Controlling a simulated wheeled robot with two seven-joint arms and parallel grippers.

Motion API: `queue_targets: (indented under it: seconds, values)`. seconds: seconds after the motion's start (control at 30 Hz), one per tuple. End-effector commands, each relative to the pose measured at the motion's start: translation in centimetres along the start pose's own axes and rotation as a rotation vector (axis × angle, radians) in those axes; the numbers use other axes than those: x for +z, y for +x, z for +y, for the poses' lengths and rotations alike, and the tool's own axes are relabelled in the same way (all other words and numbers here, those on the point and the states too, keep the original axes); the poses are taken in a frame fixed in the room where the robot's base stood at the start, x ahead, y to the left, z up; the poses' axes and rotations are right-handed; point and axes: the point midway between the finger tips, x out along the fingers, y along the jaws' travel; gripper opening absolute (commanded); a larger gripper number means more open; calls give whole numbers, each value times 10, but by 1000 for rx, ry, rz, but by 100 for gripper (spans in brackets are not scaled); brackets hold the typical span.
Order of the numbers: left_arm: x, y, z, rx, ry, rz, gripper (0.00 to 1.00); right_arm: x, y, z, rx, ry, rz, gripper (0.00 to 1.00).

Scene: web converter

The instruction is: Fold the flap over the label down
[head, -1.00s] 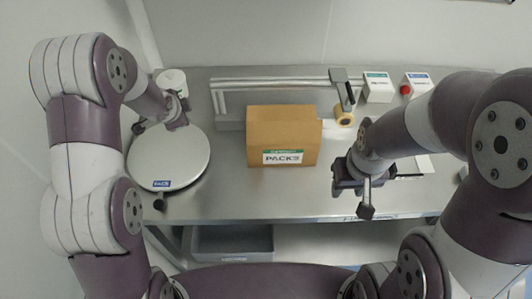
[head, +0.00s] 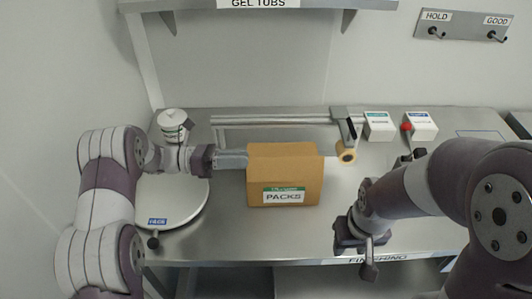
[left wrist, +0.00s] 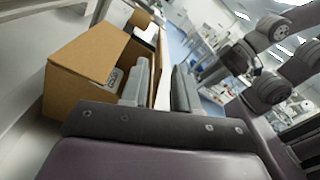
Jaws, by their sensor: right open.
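A brown cardboard box (head: 312,190) stands on the steel table. Its front carries a white and green label reading PACKS (head: 284,196). My left gripper (head: 236,160) is at the upper left edge of the box, fingers pointing right. In the left wrist view the box (left wrist: 85,65) looks open on the near side, and the fingers of my left gripper (left wrist: 160,88) stand apart, one in front of the box opening. I cannot tell which flap lies between or beside them. My right gripper (head: 352,236) is open and empty, right of and nearer than the box.
A round white scale (head: 175,205) and a white tub (head: 171,122) are at the left, under and behind my left arm. Two small white boxes (head: 379,127) stand at the back right. The table's front middle is clear.

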Motion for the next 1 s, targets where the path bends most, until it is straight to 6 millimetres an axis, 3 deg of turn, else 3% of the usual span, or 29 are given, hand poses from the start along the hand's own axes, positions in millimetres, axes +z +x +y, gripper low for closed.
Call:
queue_targets:
  seconds: [0.03, 0.2, 0.33, 0.67, 0.7, 0.77, 0.93, 1.0]
  values:
    - [6, 14, -3, -4, -2, 2, 30, -1, -11, 0, 0, 0, 0, 43]
    - [4, 51, -2, -1, -3, 1, 30, -3, -24, 0, 0, 0, 0, 43]
    - [2, 67, -1, 1, -2, 0, 30, -3, -29, 0, 0, 0, 0, 43]
    - [0, 73, 1, 3, -2, -1, 30, -3, -28, 0, 0, 0, 0, 43]
    - [1, 72, 1, 3, -2, -1, 17, -3, -28, 0, 0, 0, 0, 43]
    - [1, 72, 1, 3, -2, -1, 0, -3, -28, 0, 0, 0, 0, 43]
    - [0, 72, 1, 3, -5, -1, 0, -3, -27, 0, 0, 0, 0, 43]
    - [-5, 72, 6, 3, -34, -1, 0, -2, -15, 0, 0, 0, 0, 43]
